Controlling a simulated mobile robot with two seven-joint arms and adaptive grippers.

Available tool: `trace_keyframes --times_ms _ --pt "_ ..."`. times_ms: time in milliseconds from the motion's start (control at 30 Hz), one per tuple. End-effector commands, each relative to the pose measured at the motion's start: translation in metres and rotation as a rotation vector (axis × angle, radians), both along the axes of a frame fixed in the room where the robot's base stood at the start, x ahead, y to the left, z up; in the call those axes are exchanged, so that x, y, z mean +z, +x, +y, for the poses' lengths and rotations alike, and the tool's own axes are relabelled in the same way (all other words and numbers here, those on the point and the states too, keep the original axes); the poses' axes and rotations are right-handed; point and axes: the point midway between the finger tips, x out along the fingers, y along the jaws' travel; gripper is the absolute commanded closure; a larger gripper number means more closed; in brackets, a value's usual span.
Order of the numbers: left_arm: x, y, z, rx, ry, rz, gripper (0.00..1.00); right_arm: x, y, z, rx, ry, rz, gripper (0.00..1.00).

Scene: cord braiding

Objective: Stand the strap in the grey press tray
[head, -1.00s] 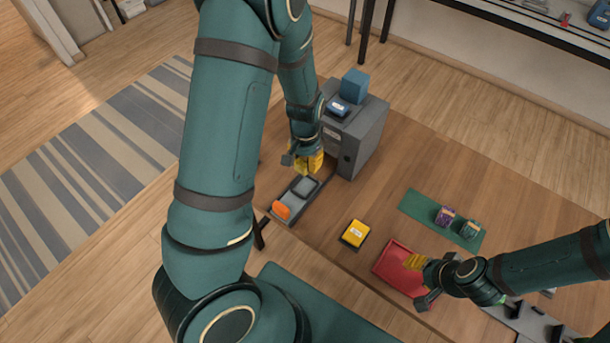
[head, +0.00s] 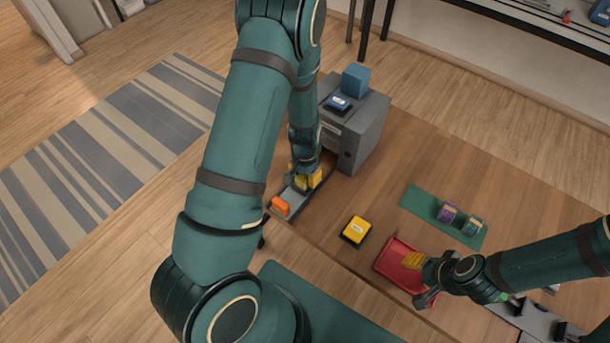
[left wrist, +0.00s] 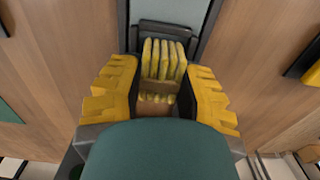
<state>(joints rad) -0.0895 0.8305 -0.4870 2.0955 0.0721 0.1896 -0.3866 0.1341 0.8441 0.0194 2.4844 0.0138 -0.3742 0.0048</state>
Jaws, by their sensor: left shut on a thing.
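The strap (left wrist: 163,62) is a bundle of upright yellow loops with a brown band low around it. In the left wrist view it sits between the yellow fingers of my left gripper (left wrist: 160,95), which is shut on it. In the head view my left gripper (head: 307,178) is low over the grey press tray (head: 279,194), and the strap cannot be made out there. The wrist view does not show whether the strap touches the tray floor. My right gripper (head: 412,262) hangs over the red tray (head: 388,262); its opening is unclear.
An orange block (head: 280,206) is at the tray's near end. A grey cabinet (head: 365,130) with a blue cube (head: 356,80) stands close behind my left gripper. A yellow-topped box (head: 355,230) and a green mat (head: 415,203) with two small items lie to the right.

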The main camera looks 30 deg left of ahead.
Motion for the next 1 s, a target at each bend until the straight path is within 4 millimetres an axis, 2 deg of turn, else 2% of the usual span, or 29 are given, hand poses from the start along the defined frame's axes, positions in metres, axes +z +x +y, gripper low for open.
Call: trace_keyframes --times_ms 200,233,300,700,867,1000 --pt "-0.004 0.000 0.000 0.000 0.000 0.001 1.00 -0.004 0.000 0.000 0.000 0.000 0.000 0.53" --pt "-0.004 0.000 0.000 0.000 0.000 0.001 0.58 -0.004 0.000 0.000 0.000 -0.001 0.000 0.53" --pt "-0.003 0.000 0.000 0.000 0.000 0.001 0.39 -0.003 0.000 0.000 0.000 -0.001 0.000 0.53" --pt "0.002 0.000 0.000 0.000 0.000 0.001 0.39 0.002 0.000 0.000 0.000 0.000 0.000 0.53" --pt "0.026 0.001 -0.001 0.000 0.000 -0.004 0.39 0.005 0.000 0.000 0.000 0.001 0.000 0.53" --pt "0.057 0.001 -0.001 -0.003 -0.001 -0.004 0.39 0.010 0.000 0.000 0.000 0.002 0.000 0.53"
